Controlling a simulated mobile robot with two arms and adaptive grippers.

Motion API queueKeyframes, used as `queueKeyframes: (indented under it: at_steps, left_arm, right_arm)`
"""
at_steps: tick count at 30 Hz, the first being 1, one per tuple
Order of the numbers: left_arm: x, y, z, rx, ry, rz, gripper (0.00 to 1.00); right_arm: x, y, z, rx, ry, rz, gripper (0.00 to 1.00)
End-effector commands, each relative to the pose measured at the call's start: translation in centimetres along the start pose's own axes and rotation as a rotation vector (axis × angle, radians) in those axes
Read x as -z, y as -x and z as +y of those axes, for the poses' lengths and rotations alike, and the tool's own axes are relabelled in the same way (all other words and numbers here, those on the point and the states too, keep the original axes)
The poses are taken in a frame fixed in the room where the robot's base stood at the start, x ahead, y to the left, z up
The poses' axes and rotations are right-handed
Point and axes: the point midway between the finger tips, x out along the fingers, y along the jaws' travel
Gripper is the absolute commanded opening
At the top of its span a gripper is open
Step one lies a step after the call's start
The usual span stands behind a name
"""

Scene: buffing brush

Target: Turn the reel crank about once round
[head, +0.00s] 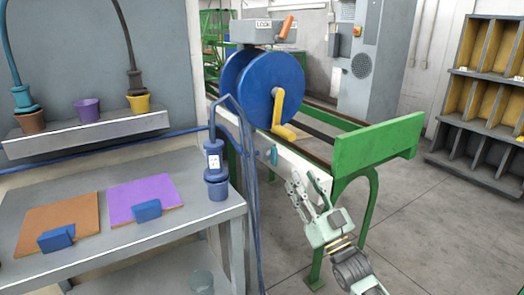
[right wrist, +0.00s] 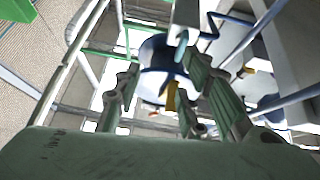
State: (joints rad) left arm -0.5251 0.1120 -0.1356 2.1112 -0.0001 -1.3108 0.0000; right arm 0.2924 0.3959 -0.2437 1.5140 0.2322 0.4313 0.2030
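The blue reel (head: 262,80) stands on the frame beyond the workbench, and also shows in the right wrist view (right wrist: 160,50). Its yellow crank (head: 278,108) hangs down the reel's near face, with the handle at the bottom. The crank also shows in the right wrist view (right wrist: 171,97), between the fingers. My right gripper (head: 303,183) is below and slightly right of the crank, apart from it. Its two fingers are spread and nothing is between them; they also show in the right wrist view (right wrist: 160,88). My left gripper is not in view.
A teal fitting (head: 273,156) sticks out from the white rail near my right fingers. A green beam (head: 378,144) lies to the right. A grey box (head: 260,31) with an orange lever tops the reel. The workbench (head: 150,236) is at left; floor at right is clear.

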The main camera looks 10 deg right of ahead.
Motion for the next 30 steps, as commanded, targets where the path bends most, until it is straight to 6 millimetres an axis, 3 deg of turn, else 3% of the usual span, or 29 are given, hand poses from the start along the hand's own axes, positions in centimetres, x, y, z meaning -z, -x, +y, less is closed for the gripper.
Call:
queueKeyframes:
  at_steps: [3,8,22,30]
  left_arm:
    - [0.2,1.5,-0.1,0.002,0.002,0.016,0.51]
    - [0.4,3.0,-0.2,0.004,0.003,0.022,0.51]
    - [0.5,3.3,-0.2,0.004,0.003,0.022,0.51]
    - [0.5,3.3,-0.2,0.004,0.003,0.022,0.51]
  right_arm:
    - [4.8,-1.3,-0.9,0.048,-0.003,0.145,0.37]
    - [8.1,-2.1,-1.6,0.076,-0.009,0.227,0.37]
    - [9.8,-8.4,-2.1,0.077,-0.01,0.232,0.37]
    - [10.0,-9.6,-2.2,0.076,-0.009,0.228,0.37]
